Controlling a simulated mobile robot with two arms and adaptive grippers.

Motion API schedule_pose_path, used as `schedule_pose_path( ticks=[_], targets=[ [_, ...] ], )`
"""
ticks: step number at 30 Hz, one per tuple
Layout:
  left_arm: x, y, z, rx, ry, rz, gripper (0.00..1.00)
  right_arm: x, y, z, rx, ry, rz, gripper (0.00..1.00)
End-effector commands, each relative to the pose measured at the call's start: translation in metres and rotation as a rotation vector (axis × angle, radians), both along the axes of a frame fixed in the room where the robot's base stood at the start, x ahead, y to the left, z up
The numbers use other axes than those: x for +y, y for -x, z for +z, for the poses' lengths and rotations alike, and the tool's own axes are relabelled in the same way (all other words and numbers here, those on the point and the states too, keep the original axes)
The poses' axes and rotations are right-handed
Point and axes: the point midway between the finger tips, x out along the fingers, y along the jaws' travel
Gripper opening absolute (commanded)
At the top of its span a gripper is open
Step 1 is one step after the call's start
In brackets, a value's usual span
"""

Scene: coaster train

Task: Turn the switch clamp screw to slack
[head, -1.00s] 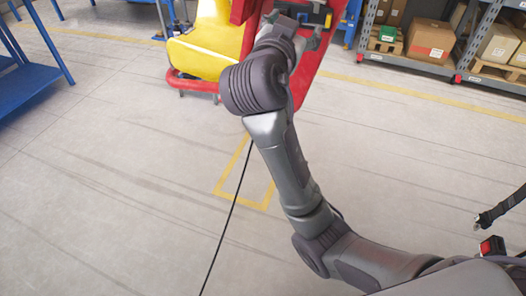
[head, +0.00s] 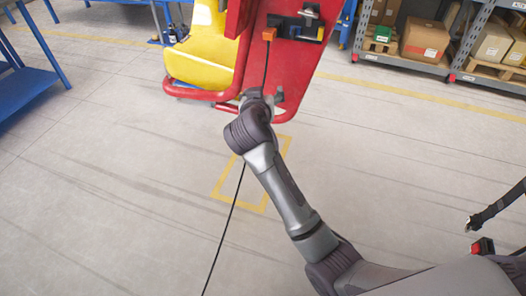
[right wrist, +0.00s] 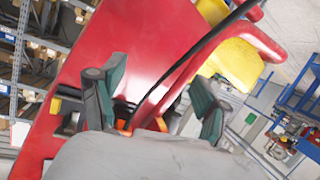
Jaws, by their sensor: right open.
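A dark switch clamp (head: 293,28) is on the red panel (head: 283,65) at the top of the head view. It has an orange block (head: 269,34) at its left end and a grey part at its upper right. I cannot make out which part is the screw. My right gripper (head: 276,97) is below the clamp, apart from it, near the panel's lower edge. In the right wrist view its green-padded fingers (right wrist: 158,100) are spread and empty. Orange and dark parts of the clamp (right wrist: 125,127) show beyond them, partly hidden by my gripper. My left gripper is out of view.
A black cable (head: 234,205) runs from the orange block down across the floor. A yellow seat (head: 205,55) is left of the panel. Blue benches stand at left, shelves with boxes (head: 425,40) at upper right. A strap (head: 497,205) and red-buttoned buckle (head: 483,247) are at right.

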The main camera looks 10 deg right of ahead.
Motion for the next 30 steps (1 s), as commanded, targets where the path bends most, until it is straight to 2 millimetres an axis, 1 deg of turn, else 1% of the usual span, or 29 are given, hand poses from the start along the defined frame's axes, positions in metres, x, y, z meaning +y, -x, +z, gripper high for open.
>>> schedule_pose_path(
  ticks=[1,11,21,24,30],
  targets=[
    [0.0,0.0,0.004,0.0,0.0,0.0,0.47,0.0,-0.001,-0.01,0.025,0.008,0.01,0.75],
    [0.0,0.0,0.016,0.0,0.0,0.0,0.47,0.005,-0.001,-0.076,0.156,0.043,0.088,0.75],
    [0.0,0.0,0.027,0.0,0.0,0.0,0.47,0.007,0.012,-0.142,0.283,0.061,0.161,0.75],
    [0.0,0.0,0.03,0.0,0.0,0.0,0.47,0.008,0.018,-0.161,0.317,0.063,0.18,0.75],
    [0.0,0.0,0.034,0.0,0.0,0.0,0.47,0.008,0.027,-0.188,0.365,0.063,0.208,0.75]
  ],
)
